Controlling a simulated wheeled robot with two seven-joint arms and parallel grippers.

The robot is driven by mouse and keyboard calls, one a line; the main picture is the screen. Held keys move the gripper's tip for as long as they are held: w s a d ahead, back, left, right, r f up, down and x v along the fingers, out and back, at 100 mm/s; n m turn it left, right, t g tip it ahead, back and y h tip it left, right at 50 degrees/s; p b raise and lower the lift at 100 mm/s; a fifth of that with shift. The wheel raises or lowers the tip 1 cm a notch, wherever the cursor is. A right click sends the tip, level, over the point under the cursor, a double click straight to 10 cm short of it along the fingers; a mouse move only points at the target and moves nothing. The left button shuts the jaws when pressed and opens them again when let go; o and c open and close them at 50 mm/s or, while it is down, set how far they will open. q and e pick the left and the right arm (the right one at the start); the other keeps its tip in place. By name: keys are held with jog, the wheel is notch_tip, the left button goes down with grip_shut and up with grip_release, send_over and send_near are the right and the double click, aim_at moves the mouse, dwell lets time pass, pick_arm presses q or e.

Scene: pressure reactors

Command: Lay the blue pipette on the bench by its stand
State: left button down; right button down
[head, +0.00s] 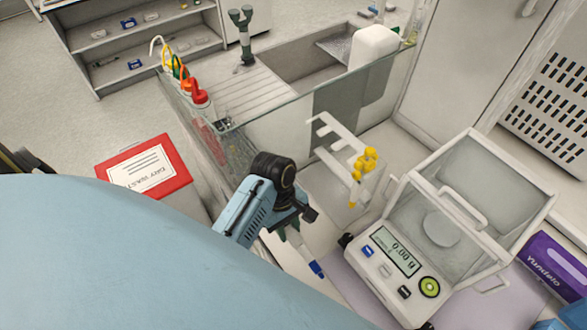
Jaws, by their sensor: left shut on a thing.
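My left gripper (290,218) is shut on the blue pipette (303,252). The pipette hangs below the jaws, tilted, with its blue end toward the lower right. Its upper part is hidden by the gripper. I cannot tell whether its lower end touches the bench. The white pipette stand (329,131) is on the bench, up and to the right of the gripper, with yellow-ended pipettes (364,163) hanging on it. The bench (405,150) shows around the stand. My right gripper is not in view.
A balance (388,268) with a clear draft shield stands just right of the pipette. A glass panel (285,110) and sink (300,65) lie behind. Wash bottles (200,97) stand at the left, above a red waste bin (176,156). A purple box (553,262) is far right.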

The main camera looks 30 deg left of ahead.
pick_arm(q)
jog(key=shift+a+x, duration=0.2)
jog(key=shift+x, duration=0.8)
jog(key=shift+f, duration=0.45)
jog(key=x, duration=0.3)
jog(key=shift+w+a+f, duration=0.1)
jog(key=shift+a+f, duration=0.05)
jog(key=shift+a, duration=0.2)
jog(key=shift+a+b+x, duration=0.15)
jog(key=shift+b+x, duration=0.05)
jog(key=shift+x, duration=0.5)
jog(key=shift+a+b+x, duration=0.15)
jog(key=shift+b+x, duration=0.05)
jog(key=shift+x, duration=0.5)
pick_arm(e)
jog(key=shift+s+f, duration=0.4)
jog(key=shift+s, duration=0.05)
pick_arm(q)
jog(key=shift+w, duration=0.2)
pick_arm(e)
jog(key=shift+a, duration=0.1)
pick_arm(q)
jog(key=c, duration=1.1)
grip_release()
jog(key=shift+o, duration=0.2)
